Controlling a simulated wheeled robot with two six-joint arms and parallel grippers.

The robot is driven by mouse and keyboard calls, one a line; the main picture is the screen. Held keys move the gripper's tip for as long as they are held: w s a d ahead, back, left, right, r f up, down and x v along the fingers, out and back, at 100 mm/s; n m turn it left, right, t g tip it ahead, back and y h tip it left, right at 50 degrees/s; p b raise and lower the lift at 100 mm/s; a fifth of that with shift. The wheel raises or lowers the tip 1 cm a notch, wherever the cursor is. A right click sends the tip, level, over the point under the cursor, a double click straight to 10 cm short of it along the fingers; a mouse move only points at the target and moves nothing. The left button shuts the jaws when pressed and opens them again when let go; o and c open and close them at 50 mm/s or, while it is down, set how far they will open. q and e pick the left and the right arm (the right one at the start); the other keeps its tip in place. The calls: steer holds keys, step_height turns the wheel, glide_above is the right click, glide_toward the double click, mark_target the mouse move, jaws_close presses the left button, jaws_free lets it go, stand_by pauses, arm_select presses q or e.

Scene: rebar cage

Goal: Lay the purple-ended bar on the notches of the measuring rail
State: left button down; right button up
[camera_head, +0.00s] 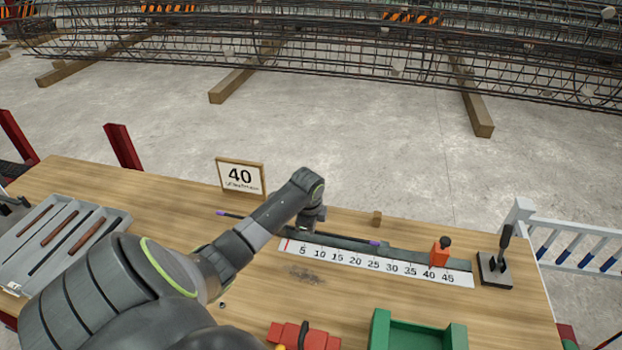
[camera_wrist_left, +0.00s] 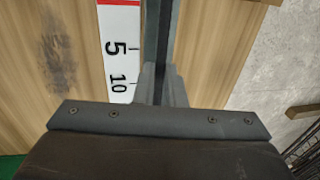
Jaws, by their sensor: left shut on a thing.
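The purple-ended bar (camera_head: 232,215) is thin and dark, with one purple tip left of the rail and the other purple tip above the scale near the 25 mark. The measuring rail (camera_head: 405,256) is a long grey bar behind a white numbered scale; it also shows in the left wrist view (camera_wrist_left: 158,35). My left gripper (camera_head: 310,222) is above the rail's left part, shut on the bar's middle. The arm hides part of the bar, and I cannot tell whether it touches the notches. The wrist view shows the fingers (camera_wrist_left: 160,85) beside the 10 mark. My right gripper is not in view.
An orange stop (camera_head: 440,252) stands on the rail near 40. A grey tray (camera_head: 120,218) with several bars lies left.

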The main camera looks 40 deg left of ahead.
arm_select(q)
steer(key=shift+f, duration=0.15)
steer(key=shift+f, duration=0.15)
steer(key=c, duration=1.5)
jaws_free()
step_height(320, 180, up, 12)
steer(key=s+d+b, duration=0.1)
steer(key=s, duration=0.1)
steer(key=shift+b, duration=0.3)
